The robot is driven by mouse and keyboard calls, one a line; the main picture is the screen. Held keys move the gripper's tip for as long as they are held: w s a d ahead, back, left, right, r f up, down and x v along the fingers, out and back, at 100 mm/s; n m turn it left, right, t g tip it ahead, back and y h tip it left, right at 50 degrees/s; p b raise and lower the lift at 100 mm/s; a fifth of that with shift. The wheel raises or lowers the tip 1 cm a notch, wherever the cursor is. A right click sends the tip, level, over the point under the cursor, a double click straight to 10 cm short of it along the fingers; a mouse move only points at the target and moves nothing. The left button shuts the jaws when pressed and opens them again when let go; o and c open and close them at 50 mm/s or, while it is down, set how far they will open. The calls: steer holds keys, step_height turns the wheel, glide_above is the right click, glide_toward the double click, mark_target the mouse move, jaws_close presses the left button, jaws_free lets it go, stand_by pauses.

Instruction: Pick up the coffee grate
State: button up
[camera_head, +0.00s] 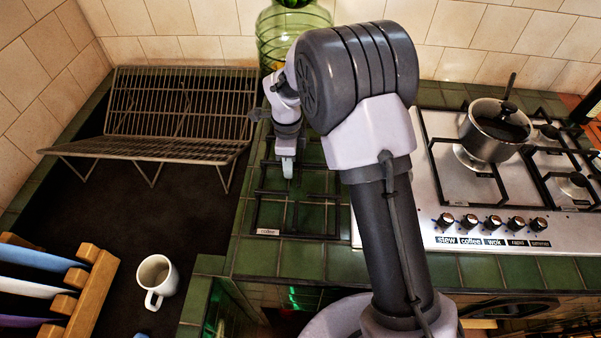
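The coffee grate (300,196) is a dark metal grate lying on the green tiled counter, left of the stove. A small "coffee" label shows at its front left corner. My gripper (287,168) points down over the back left part of the grate. Its fingers are small here and I cannot tell whether they are open or shut, or whether they touch the grate. My arm hides the grate's back right part.
A steel stove (440,150) with black grates and a lidded pot (496,130) stands right. A wire dish rack (175,115) is left, a green glass jar (275,35) behind. A white mug (156,278) and wooden plate rack (93,295) are front left.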

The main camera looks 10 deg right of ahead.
steer(key=shift+f, duration=0.15)
jaws_close()
stand_by(1.3)
